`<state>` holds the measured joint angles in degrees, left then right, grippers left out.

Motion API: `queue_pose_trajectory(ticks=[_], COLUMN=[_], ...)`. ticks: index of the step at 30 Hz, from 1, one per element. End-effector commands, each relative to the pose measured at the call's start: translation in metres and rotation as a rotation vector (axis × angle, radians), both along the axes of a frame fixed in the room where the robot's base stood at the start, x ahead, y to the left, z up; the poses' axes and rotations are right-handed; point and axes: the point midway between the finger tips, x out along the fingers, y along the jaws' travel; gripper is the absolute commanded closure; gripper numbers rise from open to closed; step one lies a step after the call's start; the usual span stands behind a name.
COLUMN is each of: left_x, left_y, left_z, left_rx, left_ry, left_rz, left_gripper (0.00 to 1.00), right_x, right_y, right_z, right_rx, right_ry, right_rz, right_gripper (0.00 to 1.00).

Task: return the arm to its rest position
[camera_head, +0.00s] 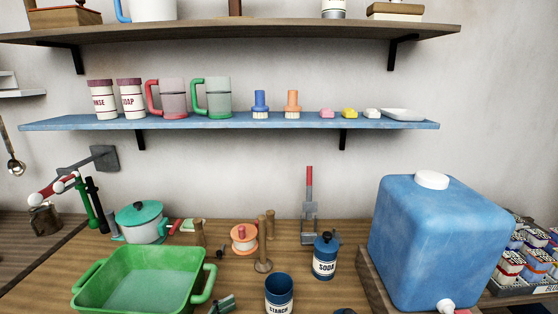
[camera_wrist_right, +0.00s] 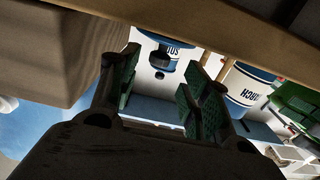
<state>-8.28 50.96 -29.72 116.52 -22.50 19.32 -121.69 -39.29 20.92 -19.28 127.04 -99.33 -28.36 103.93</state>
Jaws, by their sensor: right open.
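My right gripper (camera_wrist_right: 158,92) is open in the right wrist view, with green pads on both fingers and nothing between them. That view is upside down. Beyond the fingers the soda tin (camera_wrist_right: 165,48) shows in the gap, and the starch tin (camera_wrist_right: 248,85) shows to the right; both are apart from the fingers. In the head view only a small dark bit of my right gripper (camera_head: 345,311) shows at the bottom edge. A dark and green tip of my left gripper (camera_head: 222,304) shows near the green tub; the rest is cut off.
The green tub (camera_head: 140,280), soda tin (camera_head: 325,262) and starch tin (camera_head: 279,298) stand on the wooden counter. A blue tank (camera_head: 435,240) rises at right on a wooden stand (camera_head: 372,280). A pot (camera_head: 140,228) and wooden pegs (camera_head: 262,266) stand behind. Shelves (camera_head: 225,123) hang above.

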Motion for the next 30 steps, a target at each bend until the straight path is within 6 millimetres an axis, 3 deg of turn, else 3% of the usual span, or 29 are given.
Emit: queue_pose_trajectory(ticks=[30], left_x=[0.0], left_y=[0.0], left_z=[0.081], left_rx=[0.0], left_ry=[0.0], left_rz=[0.0], left_gripper=[0.09], right_x=[0.0], right_y=[0.0], right_z=[0.081], right_rx=[0.0], right_ry=[0.0], right_rz=[0.0], right_gripper=[0.53])
